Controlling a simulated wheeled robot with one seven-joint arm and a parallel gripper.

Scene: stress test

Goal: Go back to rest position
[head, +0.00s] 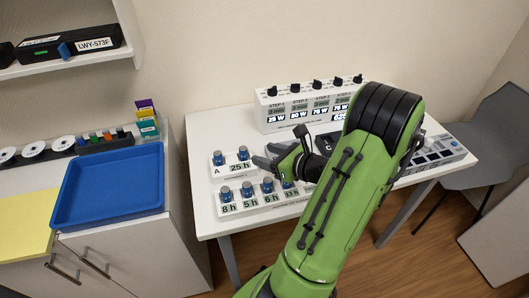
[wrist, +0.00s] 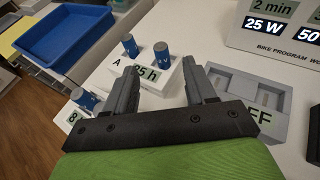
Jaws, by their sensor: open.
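My gripper (head: 268,157) is at the end of my green arm, which reaches over the white table (head: 205,122). Its fingers are apart with nothing between them, as the wrist view also shows (wrist: 165,80). In the head view the fingers are close to the small white block labelled "A 25 h" (head: 230,164), which holds two blue-capped cells. In the wrist view this block (wrist: 158,82) lies just beyond the fingers. Whether they touch it cannot be told.
A white panel with knobs (head: 310,105) stands at the table's back. A row of labelled holders (head: 240,205) lies along the front. A grey recessed tray (wrist: 255,95) is right of the fingers. A blue tray (head: 110,185) sits on the left cabinet. A grey chair (head: 490,140) stands right.

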